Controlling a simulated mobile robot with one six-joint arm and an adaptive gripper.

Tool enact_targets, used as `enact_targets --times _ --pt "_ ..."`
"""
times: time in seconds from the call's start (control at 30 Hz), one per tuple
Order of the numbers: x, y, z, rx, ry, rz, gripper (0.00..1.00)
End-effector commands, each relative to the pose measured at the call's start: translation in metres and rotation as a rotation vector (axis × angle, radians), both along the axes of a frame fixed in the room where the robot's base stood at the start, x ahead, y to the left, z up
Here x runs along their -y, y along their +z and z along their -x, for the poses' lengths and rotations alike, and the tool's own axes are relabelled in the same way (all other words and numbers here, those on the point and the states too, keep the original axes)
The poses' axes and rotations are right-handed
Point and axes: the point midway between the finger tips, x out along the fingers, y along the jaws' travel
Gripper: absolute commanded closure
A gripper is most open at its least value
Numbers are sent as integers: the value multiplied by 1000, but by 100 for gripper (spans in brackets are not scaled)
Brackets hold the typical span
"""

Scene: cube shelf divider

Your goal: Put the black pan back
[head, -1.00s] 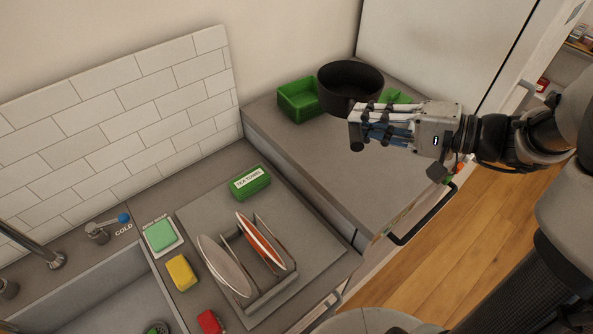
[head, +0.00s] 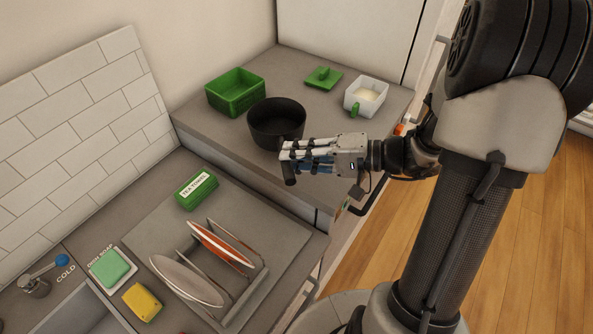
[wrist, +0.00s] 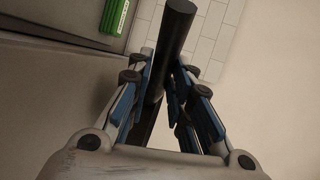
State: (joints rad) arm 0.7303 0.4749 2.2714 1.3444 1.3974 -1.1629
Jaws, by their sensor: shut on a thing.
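The black pan (head: 276,119) is at the front of the raised grey counter in the head view, upright, with its open top facing up. My gripper (head: 288,163) is beside the pan's near side and shut on its handle. In the wrist view the black handle (wrist: 174,35) runs between the two fingers of my gripper (wrist: 166,85). I cannot tell whether the pan's base touches the counter. The pan's body is outside the wrist view.
On the raised counter (head: 222,140) stand a green bin (head: 236,92), a green lid (head: 323,77) and a white container (head: 366,95). Lower left are a green tea towel box (head: 196,190), a plate rack (head: 245,285) with plates, soap (head: 110,267) and a yellow sponge (head: 142,301).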

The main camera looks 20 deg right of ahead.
Motion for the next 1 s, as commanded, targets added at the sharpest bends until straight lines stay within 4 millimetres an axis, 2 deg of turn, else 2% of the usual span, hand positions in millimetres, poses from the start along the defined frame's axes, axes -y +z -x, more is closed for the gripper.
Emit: enact_targets --times 0.1,0.33,0.73,0.77,1.0 --pt "0 -8 0 2 0 -1 100" --pt "0 -41 0 1 -1 -2 100" --pt "0 -45 0 3 0 1 100" --pt "0 -45 0 -1 0 1 79" --pt "0 -44 0 0 0 0 63"
